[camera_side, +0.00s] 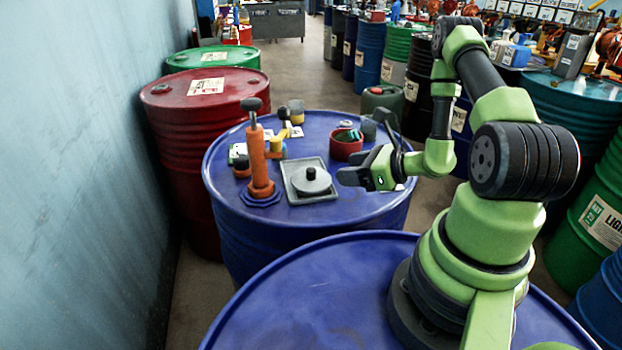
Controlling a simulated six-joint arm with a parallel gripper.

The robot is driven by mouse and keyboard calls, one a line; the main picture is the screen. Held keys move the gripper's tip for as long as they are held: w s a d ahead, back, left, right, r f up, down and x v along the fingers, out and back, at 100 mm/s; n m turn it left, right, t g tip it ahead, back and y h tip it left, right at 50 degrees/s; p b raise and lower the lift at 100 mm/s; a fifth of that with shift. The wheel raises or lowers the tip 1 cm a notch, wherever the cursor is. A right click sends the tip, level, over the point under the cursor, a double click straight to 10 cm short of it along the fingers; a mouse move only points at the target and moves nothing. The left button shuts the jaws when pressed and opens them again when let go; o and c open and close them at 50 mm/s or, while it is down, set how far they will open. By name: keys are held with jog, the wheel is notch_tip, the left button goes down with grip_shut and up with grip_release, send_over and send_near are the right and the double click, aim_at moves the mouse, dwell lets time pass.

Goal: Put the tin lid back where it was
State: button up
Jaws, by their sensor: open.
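A round grey lid (311,181) with a dark knob lies flat on a square grey tray (296,197) on the blue drum top; I take it to be the tin lid. A red open tin (346,148) stands behind it to the right, with something green in it. My gripper (362,158) is open and empty, to the right of the lid and close in front of the red tin. It appears apart from the lid. The gap between its fingers is partly hard to make out.
An orange hand pump (257,160) stands upright left of the tray, on a blue base. Small yellow and grey items (290,122) stand behind. The blue drum top (330,212) is clear at its front. A red drum (190,100) stands to the left.

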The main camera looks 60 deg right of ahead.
aim_at(314, 170)
jog(key=x, duration=0.8)
jog(key=shift+w+a+r, duration=0.1)
jog(key=shift+w, duration=0.3)
grip_shut()
jog(key=shift+r, duration=0.1)
notch_tip(314, 170, up, 17)
jog(key=d+m+h, duration=0.4)
jog(key=d, duration=1.2)
jog(key=shift+m+g+h, duration=0.3)
jog(key=shift+g+h, duration=0.1)
jog(key=shift+w+d+f, duration=0.1)
jog(key=shift+d+f, duration=0.15)
jog(key=shift+f, duration=1.3)
jog(key=shift+w+d+f, duration=0.1)
jog(key=shift+d+f, duration=0.15)
jog(key=shift+f, duration=1.3)
jog(key=shift+d+f, duration=0.25)
jog(key=shift+f, duration=1.3)
